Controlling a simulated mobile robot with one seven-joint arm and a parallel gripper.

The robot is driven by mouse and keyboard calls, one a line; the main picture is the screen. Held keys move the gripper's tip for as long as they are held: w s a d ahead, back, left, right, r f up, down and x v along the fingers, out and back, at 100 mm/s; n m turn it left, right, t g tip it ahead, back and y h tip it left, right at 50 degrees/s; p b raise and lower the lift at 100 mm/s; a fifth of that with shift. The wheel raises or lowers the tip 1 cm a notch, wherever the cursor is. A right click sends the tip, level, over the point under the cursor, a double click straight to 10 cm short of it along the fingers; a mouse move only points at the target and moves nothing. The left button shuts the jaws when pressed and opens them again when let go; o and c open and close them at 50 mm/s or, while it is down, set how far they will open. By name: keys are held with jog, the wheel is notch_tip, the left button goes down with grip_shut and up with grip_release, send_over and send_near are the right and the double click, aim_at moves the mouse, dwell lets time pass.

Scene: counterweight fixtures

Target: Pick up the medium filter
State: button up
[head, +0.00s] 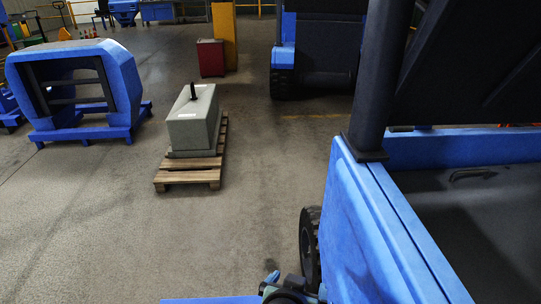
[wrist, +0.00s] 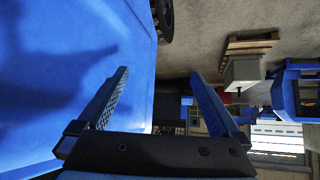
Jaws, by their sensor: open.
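I cannot make out a medium filter in either view. My gripper (wrist: 159,74) is open in the wrist view, with its two fingers wide apart and nothing between them. The left finger is in front of a large blue panel, and the right finger is in front of the floor and distant objects. In the head view the gripper cannot be made out; only a small dark and blue part of my arm shows at the bottom edge.
A blue vehicle body (head: 368,215) with a wheel (head: 309,243) fills the right. A grey block (head: 191,122) sits on a wooden pallet (head: 187,177). A blue frame (head: 128,88), a red box (head: 210,58) and a yellow post (head: 224,33) stand beyond. The middle floor is clear.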

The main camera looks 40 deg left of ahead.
jog(key=s+f+n+g+h+b, duration=0.1)
jog(key=s+f+g+b, duration=0.1)
jog(key=s+f, duration=0.55)
jog(key=s+f+n+g+h+b, duration=0.15)
jog(key=s+f, duration=0.25)
jog(key=f, duration=0.6)
jog(key=shift+m+g+y, duration=0.35)
jog(key=shift+m+g, duration=0.1)
jog(key=shift+g, duration=0.1)
jog(key=b+x, duration=0.1)
jog(key=x, duration=0.3)
jog(key=b+x, duration=0.1)
jog(key=x, duration=0.2)
jog(key=shift+w+d+f+b, duration=0.1)
jog(key=shift+d+f+b, duration=0.05)
jog(key=shift+d+b, duration=0.15)
jog(key=shift+b+x, duration=1.4)
jog(key=shift+x, duration=1.6)
jog(key=shift+d, duration=0.2)
jog(key=shift+c, duration=0.2)
grip_shut()
